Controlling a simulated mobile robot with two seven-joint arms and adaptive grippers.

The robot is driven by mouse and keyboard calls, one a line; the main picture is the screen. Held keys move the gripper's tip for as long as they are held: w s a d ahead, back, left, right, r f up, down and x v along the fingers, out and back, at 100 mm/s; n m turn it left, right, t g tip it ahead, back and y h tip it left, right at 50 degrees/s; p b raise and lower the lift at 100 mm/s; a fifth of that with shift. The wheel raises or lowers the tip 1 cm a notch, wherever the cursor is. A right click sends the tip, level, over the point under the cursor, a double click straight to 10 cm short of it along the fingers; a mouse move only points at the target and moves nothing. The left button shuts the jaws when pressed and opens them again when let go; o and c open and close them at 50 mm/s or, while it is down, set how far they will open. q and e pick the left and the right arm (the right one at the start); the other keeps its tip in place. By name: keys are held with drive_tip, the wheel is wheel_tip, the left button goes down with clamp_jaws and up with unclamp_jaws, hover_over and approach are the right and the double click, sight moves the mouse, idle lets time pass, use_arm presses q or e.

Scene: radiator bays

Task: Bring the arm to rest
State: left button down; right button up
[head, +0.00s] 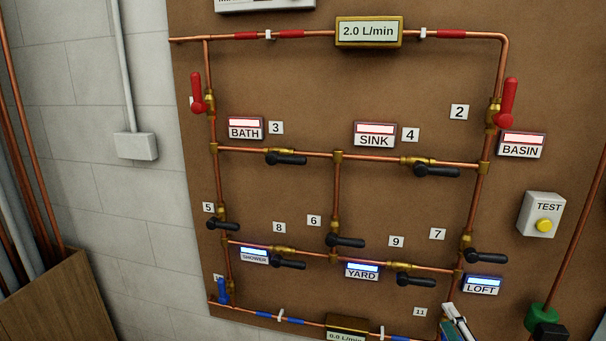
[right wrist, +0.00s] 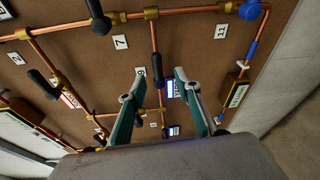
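My right gripper (head: 456,325) shows at the bottom edge of the head view, in front of the lower right of the brown pipe board (head: 290,85). In the right wrist view its two green-and-grey fingers (right wrist: 160,78) stand apart with nothing between them, so it is open and empty. Beyond the fingers lie copper pipes and the YARD-side display panel (right wrist: 173,90); I cannot tell whether the fingers touch anything. My left gripper is in neither view.
The board carries red handles (head: 508,102), several black handles (head: 437,171), a blue handle (head: 223,291) and a flow meter (head: 369,31). A TEST button box (head: 541,214) is at right. A wooden crate (head: 60,305) holding pipes stands at left. White block wall (head: 130,190) lies between.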

drive_tip(key=s+a+f+m+g+y, duration=0.1)
drive_tip(key=s+a+f+m+g, duration=0.1)
drive_tip(key=s+a+f+m, duration=0.2)
drive_tip(key=s+a+f+m+g+y, duration=0.1)
drive_tip(key=s+a+f+m, duration=0.4)
drive_tip(key=s+f, duration=0.6)
drive_tip(key=s+a+f+m+g+y, duration=0.1)
drive_tip(key=s+a+f+m+g, duration=0.2)
drive_tip(key=s+a+f+m, duration=0.2)
drive_tip(key=s+f, duration=0.3)
drive_tip(key=shift+s+f+m+g, duration=0.2)
drive_tip(key=shift+s+m+g, duration=0.1)
drive_tip(key=shift+m, duration=0.1)
